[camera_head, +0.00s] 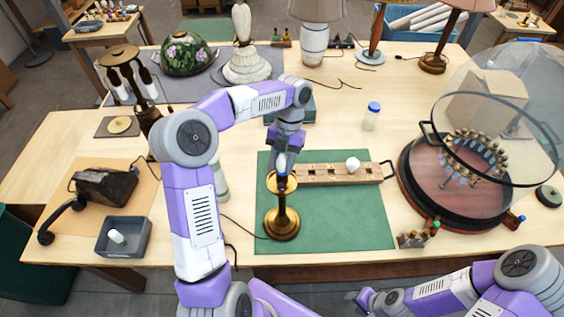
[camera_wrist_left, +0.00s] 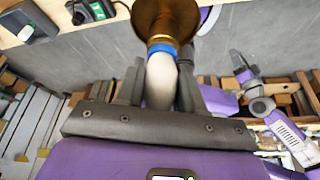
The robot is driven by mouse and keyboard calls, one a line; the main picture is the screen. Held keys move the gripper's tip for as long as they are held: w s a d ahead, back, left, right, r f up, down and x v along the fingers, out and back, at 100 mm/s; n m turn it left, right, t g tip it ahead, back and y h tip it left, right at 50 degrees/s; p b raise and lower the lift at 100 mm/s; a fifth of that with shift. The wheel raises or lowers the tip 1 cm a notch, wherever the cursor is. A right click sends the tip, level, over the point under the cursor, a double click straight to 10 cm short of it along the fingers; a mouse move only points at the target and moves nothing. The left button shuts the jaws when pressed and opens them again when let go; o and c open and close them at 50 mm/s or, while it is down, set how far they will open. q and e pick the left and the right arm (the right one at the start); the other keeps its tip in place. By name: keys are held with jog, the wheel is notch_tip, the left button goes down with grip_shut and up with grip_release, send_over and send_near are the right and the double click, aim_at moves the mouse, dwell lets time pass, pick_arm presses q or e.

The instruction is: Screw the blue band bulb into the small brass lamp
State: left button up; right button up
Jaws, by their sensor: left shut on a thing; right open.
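The small brass lamp (camera_head: 283,222) stands upright on the green mat (camera_head: 350,222). My left gripper (camera_head: 283,160) is directly above it, pointing down. In the left wrist view, my left gripper (camera_wrist_left: 160,92) is shut on a white bulb (camera_wrist_left: 160,82) with a blue band (camera_wrist_left: 162,49). The bulb's band end is right at the lamp's brass mouth (camera_wrist_left: 162,40) and appears in line with it. The bulb's base is hidden, so I cannot tell how deep it sits. My right gripper (camera_head: 368,299) is open and empty near the bottom edge, in front of the table.
A wooden rack (camera_head: 318,174) with a white round bulb (camera_head: 352,165) lies on the mat behind the lamp. A round dark red tray (camera_head: 425,195) with a glass dome stands at right. A grey bin (camera_head: 124,236) is at left. The mat's front right is clear.

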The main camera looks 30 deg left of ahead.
pick_arm(q)
jog(key=shift+f+m, duration=0.15)
jog(key=shift+m, duration=0.15)
jog(key=m+y, duration=0.1)
jog(key=m, duration=0.3)
jog(key=shift+y, duration=0.3)
jog(key=o, duration=1.1)
jog(key=shift+o, duration=0.2)
jog(key=shift+r, duration=0.2)
jog(key=v, duration=0.7)
